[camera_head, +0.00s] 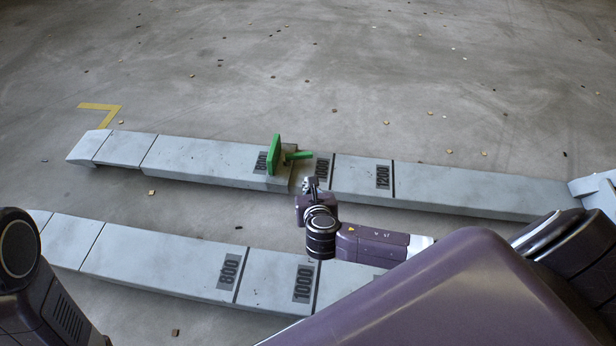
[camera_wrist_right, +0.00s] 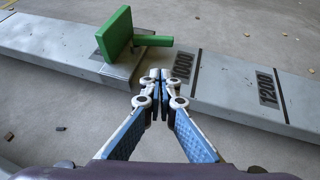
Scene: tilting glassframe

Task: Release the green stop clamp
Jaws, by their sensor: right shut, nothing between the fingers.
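The green stop clamp (camera_head: 275,154) stands on the far grey rail (camera_head: 205,157), between the 800 and 1000 marks. It has an upright green plate and a short green lever (camera_head: 298,155) pointing right. In the right wrist view the clamp (camera_wrist_right: 115,34) is at upper left, and its lever (camera_wrist_right: 153,41) points right. My right gripper (camera_head: 308,184) is at the near side of the far rail, just right of and below the lever. In the wrist view its fingertips (camera_wrist_right: 160,74) are together, empty and apart from the lever. My left gripper is out of view.
A near grey rail (camera_head: 160,257) with 800 and 1000 marks runs parallel, below my right forearm. The floor between the rails is open. A yellow corner mark (camera_head: 100,106) lies on the floor beyond the far rail, with small scattered chips around.

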